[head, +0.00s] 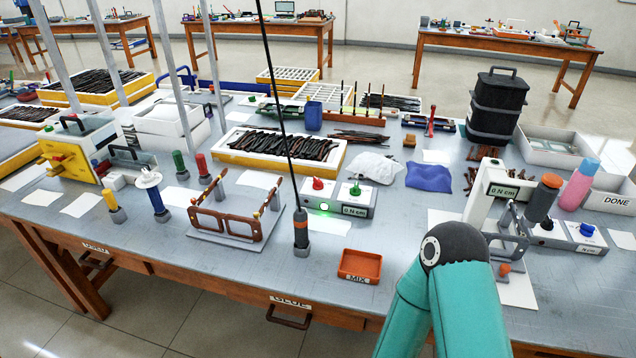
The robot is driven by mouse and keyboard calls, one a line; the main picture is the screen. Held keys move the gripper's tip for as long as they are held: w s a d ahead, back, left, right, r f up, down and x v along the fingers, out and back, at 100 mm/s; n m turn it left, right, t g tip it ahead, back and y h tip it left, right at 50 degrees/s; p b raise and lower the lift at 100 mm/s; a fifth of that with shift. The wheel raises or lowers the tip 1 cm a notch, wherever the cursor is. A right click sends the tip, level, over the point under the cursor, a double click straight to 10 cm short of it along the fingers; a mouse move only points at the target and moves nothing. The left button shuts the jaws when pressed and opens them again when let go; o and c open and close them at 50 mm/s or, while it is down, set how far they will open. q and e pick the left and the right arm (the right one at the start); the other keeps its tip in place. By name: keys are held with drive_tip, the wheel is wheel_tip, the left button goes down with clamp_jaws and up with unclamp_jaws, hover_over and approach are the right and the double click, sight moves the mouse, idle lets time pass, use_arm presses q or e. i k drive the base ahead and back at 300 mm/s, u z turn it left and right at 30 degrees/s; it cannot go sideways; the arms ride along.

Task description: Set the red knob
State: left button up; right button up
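The red knob (318,184) stands on top of a white control box (331,199) in the middle of the table. A green knob (356,189) sits on the same box to its right. A display on the box's front reads 0 N cm, and a round green light (324,207) glows to the left of it. The knob's exact setting is too small to read. A teal arm of mine comes in at the lower right, bent at a dark joint, well apart from the knob. Neither of my grippers shows.
A screwdriver (301,232) on a black cable stands in front of the box. Brown eyeglass frames (228,222) rest on a stand to its left. An orange tray (360,266) marked MIX lies in front. Another box has a blue knob (587,230) at the right.

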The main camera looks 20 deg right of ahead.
sight(317, 184)
drive_tip(key=z, duration=0.8)
drive_tip(key=k, duration=0.9)
drive_tip(key=u, duration=0.75)
drive_tip(key=i, duration=1)
